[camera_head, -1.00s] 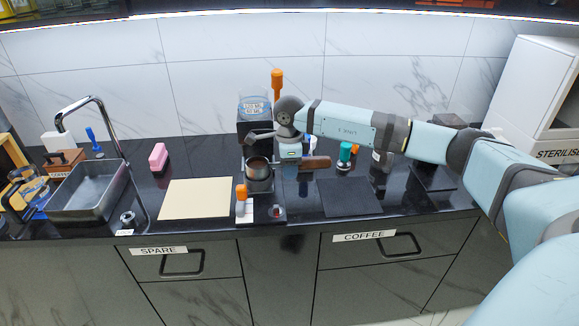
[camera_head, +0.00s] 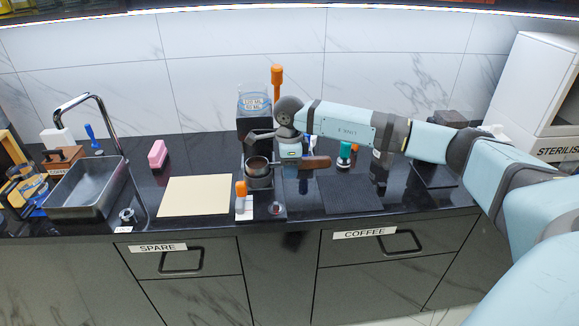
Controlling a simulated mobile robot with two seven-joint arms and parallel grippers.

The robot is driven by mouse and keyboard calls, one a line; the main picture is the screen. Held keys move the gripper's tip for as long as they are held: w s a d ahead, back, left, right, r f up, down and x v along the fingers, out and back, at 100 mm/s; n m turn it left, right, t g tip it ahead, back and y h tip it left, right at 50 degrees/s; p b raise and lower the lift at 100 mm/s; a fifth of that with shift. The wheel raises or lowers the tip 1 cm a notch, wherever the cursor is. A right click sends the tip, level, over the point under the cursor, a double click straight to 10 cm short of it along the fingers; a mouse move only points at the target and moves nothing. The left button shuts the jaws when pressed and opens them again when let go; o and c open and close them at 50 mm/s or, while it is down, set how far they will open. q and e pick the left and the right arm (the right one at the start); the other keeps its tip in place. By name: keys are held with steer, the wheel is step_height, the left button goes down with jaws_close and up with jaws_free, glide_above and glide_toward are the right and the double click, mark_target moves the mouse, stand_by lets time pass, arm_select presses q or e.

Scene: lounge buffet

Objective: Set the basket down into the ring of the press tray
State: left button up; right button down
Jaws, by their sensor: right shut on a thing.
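The basket (camera_head: 257,166) is a dark round cup with a brown handle (camera_head: 316,162) reaching out to its right. It is at the front of the press (camera_head: 252,126), over the press tray (camera_head: 263,207). A metallic ring (camera_head: 259,183) shows just below the basket. I cannot tell whether the basket is inside the ring or just above it. My right gripper (camera_head: 288,163) points down and is shut on the basket near the handle. Its fingertips are small and partly hidden. My left gripper is not in view.
A cream mat (camera_head: 195,195) lies left of the press and a dark ribbed mat (camera_head: 346,194) right of it. An orange-topped item (camera_head: 240,189) stands at the tray's left front. The sink (camera_head: 84,188) is at left. A green-topped item (camera_head: 345,153) stands behind the ribbed mat.

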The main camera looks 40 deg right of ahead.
steer(key=shift+f, duration=0.3)
steer(key=c, duration=0.7)
jaws_free()
steer(key=shift+r, duration=0.1)
steer(key=shift+r+p, duration=1.7)
steer(key=shift+r, duration=1.8)
steer(key=shift+f, duration=0.1)
